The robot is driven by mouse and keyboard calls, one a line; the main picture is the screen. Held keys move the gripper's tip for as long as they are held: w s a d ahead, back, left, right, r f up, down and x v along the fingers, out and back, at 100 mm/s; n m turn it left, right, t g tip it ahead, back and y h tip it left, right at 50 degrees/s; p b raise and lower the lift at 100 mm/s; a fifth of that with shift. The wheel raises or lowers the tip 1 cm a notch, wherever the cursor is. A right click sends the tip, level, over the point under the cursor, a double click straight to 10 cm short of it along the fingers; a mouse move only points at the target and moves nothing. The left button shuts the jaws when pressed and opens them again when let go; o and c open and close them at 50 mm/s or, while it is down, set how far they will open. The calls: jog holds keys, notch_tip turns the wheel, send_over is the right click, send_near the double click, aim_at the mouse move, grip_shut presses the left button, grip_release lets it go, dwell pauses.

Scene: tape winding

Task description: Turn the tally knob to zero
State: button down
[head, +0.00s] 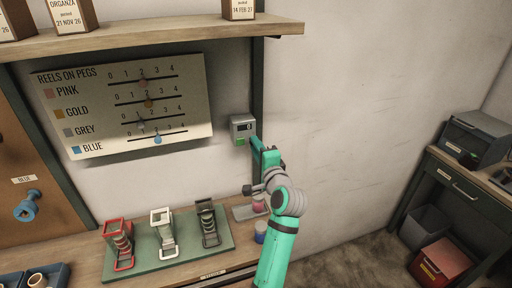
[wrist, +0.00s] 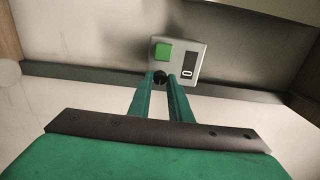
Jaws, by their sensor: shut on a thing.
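The tally box (head: 243,125) is a small grey unit on the wall, right of the reel board. Its dark display (head: 245,127) appears to read 0. In the wrist view the box shows a green square button (wrist: 164,53), a display (wrist: 187,72) with a digit like 0, and a dark round knob (wrist: 159,76) at its lower edge. My gripper (head: 253,142) reaches up to the box from below. Its green fingers (wrist: 160,80) are shut on the knob, one on each side. The fingers partly hide the knob; any pointer mark on it cannot be made out.
The reel board (head: 195,100) with its pegged rows hangs left of the box. A wooden shelf (head: 160,38) runs above. Below, a green mat (head: 145,264) carries several reel stands, with small coloured reels beside it. The wall to the right is clear.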

jog(key=c, duration=1.7)
grip_release()
jog(key=shift+o, duration=0.2)
jog(key=v, duration=1)
jog(key=shift+s, duration=0.4)
jog(key=shift+d, duration=0.1)
jog(key=s+d+f+n+g+h, duration=0.1)
jog(key=s+f+n+h, duration=0.15)
jog(key=s+f, duration=0.85)
jog(key=s+d+f+n+h, duration=0.1)
jog(key=s+f+n+h, duration=0.15)
jog(key=s+f, duration=0.85)
jog(key=s+a+f+n+h, duration=0.1)
jog(key=s+f+n, duration=0.1)
jog(key=s+f, duration=0.3)
jog(key=s+a+f+n, duration=0.1)
jog(key=s+f+n, duration=0.15)
jog(key=s, duration=0.55)
jog(key=s+a+r+n, duration=0.1)
jog(key=s+a+n, duration=0.1)
jog(key=s, duration=0.5)
jog(key=s+a+r+n, duration=0.2)
jog(key=s+n, duration=0.1)
jog(key=s, duration=0.4)
jog(key=shift+g, duration=0.4)
